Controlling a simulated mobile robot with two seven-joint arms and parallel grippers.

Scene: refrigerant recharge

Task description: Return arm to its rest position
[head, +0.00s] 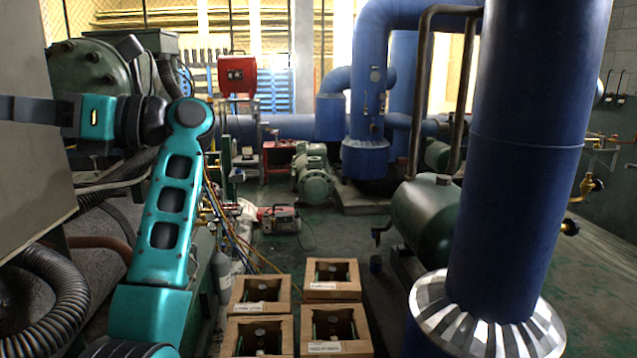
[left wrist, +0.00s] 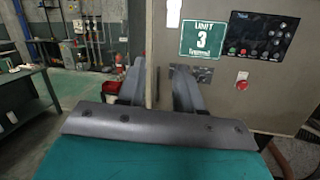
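My left arm (head: 172,215) is raised on the left of the head view, bent at its elbow, with the wrist pointing left. My left gripper (left wrist: 158,78) is open in the left wrist view, with its two grey fingers apart and nothing held between them. In the head view its dark fingers reach the left picture edge, in front of a grey cabinet (head: 30,180). In the left wrist view the cabinet's face (left wrist: 225,90) is ahead on the right, its edge showing between the fingers. I cannot tell whether the fingers touch it. My right gripper is not in view.
Several open cardboard boxes (head: 333,290) stand on the floor, with a grey cylinder (head: 222,275) beside them. A large blue pipe (head: 525,160) rises on the right. A green sign (left wrist: 204,40) and a control panel (left wrist: 259,38) are on the cabinet. A workbench (left wrist: 25,105) is at left.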

